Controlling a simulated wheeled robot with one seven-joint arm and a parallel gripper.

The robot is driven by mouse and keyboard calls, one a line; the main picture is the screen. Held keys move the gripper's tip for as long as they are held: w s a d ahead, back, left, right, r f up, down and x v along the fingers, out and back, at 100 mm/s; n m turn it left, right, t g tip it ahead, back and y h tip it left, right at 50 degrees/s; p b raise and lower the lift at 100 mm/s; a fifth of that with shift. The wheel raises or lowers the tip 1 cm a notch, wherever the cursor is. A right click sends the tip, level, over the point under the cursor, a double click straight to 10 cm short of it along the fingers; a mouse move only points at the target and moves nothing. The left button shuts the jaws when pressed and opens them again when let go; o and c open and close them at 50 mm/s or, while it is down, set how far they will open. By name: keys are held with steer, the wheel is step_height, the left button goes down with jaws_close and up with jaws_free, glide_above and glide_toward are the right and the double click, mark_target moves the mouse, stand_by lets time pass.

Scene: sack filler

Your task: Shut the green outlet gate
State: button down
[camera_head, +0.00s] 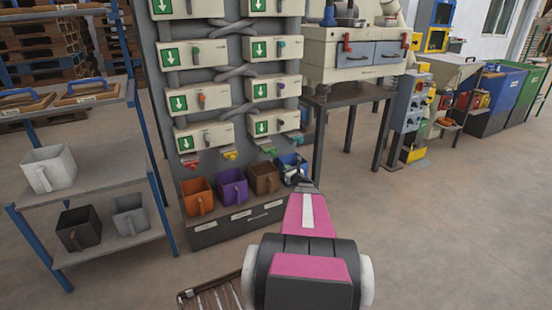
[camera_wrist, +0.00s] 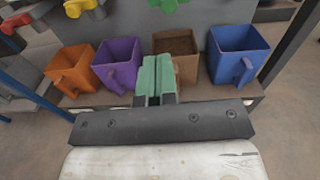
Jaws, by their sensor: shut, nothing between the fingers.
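The green outlet gate (camera_wrist: 170,6) shows at the top edge of the wrist view, partly cut off, above the brown bin (camera_wrist: 176,45). In the head view the green gate (camera_head: 267,149) is small, on the front of the filler rack between the yellow and blue outlets; I cannot tell its position. My gripper (camera_wrist: 157,62) is shut and empty, with its green fingertips in front of the brown bin, below and apart from the gate. In the head view my gripper (camera_head: 294,180) is near the blue bin and partly hidden by my arm.
An orange bin (camera_head: 197,197), a purple bin (camera_head: 232,188) and a blue bin (camera_wrist: 237,55) stand in the same row. Red (camera_wrist: 14,22) and yellow (camera_wrist: 82,6) outlet gates are left of the green one. A shelf (camera_head: 110,180) stands left; floor at right is clear.

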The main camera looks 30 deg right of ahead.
steer(key=shift+s+d+f+m, duration=0.1)
steer(key=shift+d+m, duration=0.2)
steer(key=shift+d, duration=0.25)
glide_toward(271, 151)
steer(key=w, duration=0.4)
steer(key=shift+f, duration=0.3)
steer(key=w, duration=0.6)
steer(key=shift+f, duration=0.1)
steer(key=shift+w, duration=0.3)
